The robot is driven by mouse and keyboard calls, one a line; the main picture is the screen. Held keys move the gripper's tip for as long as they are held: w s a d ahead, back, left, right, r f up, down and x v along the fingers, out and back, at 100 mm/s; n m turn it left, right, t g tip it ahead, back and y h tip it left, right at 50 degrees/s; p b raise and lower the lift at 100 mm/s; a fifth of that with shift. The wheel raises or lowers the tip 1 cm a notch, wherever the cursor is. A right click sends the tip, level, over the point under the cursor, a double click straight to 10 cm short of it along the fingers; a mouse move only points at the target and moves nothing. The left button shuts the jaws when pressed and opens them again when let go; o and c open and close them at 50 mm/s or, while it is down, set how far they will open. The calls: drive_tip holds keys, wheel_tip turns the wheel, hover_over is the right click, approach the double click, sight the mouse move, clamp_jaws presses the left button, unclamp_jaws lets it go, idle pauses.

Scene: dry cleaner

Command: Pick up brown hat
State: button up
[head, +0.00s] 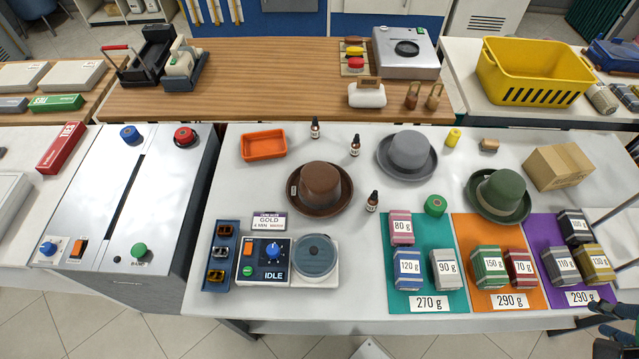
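The brown hat (320,187) sits brim down on the white table, left of the middle, with a small light tag on the left of its brim. A grey hat (408,152) and a green hat (499,193) sit to its right on the same table. My gripper (603,318) shows only in part, as dark pieces at the lower right edge, far from the brown hat. The frame cuts it off, and I cannot tell whether it is open. Nothing is seen touching the brown hat.
Small dropper bottles (371,201) stand right of and behind the brown hat. An orange tray (263,146) lies behind it, and a control box with a dial (273,262) is in front. Labelled weights stand on coloured mats (434,302) at right. A cardboard box (558,167) stands farther right.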

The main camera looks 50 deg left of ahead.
drive_tip(key=w+a+g+y+p, duration=0.1)
drive_tip(key=w+a+g+p, duration=0.1)
drive_tip(key=w+a, duration=0.75)
drive_tip(key=n+g+h+p, duration=0.1)
drive_tip(key=n+g+p, duration=0.2)
drive_tip(key=p, duration=0.2)
hover_over(350, 204)
wheel_tip(350, 204, down, 24)
drive_tip(key=shift+s+f, duration=0.1)
drive_tip(key=shift+s, duration=0.1)
drive_tip(key=shift+f+b, duration=0.85)
drive_tip(key=shift+f, duration=3.45)
drive_tip(key=shift+f, duration=0.1)
drive_tip(key=shift+w+f+b, duration=0.15)
drive_tip(key=shift+f+b, duration=0.6)
drive_tip(key=shift+f, duration=1.7)
